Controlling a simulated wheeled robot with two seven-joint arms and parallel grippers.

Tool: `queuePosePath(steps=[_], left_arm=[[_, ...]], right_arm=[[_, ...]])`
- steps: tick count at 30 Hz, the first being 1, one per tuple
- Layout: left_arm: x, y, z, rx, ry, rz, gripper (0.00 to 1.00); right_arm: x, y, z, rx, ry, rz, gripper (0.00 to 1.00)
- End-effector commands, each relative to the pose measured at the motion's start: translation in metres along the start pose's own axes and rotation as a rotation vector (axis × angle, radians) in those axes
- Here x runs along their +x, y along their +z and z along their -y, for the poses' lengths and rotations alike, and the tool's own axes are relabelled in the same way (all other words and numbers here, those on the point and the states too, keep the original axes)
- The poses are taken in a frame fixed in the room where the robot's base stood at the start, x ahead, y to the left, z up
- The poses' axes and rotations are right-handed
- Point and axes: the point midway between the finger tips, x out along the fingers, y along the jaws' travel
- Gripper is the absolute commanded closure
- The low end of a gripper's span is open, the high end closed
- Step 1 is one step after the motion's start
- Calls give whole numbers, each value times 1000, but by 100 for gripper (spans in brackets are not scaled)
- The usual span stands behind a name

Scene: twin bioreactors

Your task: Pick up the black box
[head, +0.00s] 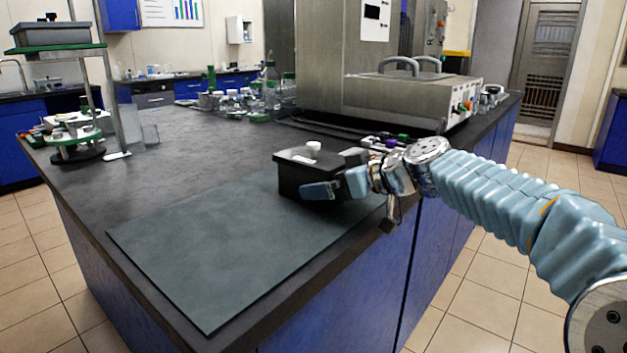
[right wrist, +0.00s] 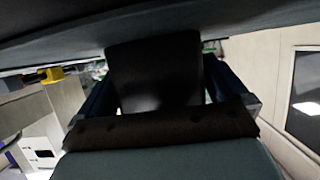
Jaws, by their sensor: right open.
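The black box (head: 296,176) has a flat lid with a white knob on top. It stands upright at the far right end of the grey-green mat (head: 215,255), near the counter's right edge. My right gripper (head: 334,184) reaches it from the right, with one blue finger along the box's near side. In the right wrist view, the dark box (right wrist: 155,72) lies between the two spread blue fingers of the right gripper (right wrist: 157,88). Whether either finger touches the box I cannot tell. My left gripper is not in view.
A large steel machine (head: 375,85) stands behind the box, with small dark parts at its foot. Bottles (head: 268,85) cluster at the back. A green-shelved stand (head: 75,135) carrying another dark box (head: 50,35) is at the left. The mat's near part is clear.

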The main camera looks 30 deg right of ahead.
Motion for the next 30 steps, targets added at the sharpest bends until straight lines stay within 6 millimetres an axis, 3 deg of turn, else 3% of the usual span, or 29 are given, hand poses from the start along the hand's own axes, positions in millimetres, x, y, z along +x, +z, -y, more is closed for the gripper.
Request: queuePosePath(steps=[3,12,22,30], left_arm=[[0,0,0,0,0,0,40],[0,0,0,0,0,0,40],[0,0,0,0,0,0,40],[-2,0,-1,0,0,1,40]], right_arm=[[0,0,0,0,0,0,2],[-1,0,0,0,0,0,48],[-2,-3,0,0,0,-2,48],[-11,-25,0,-3,0,-4,48]])
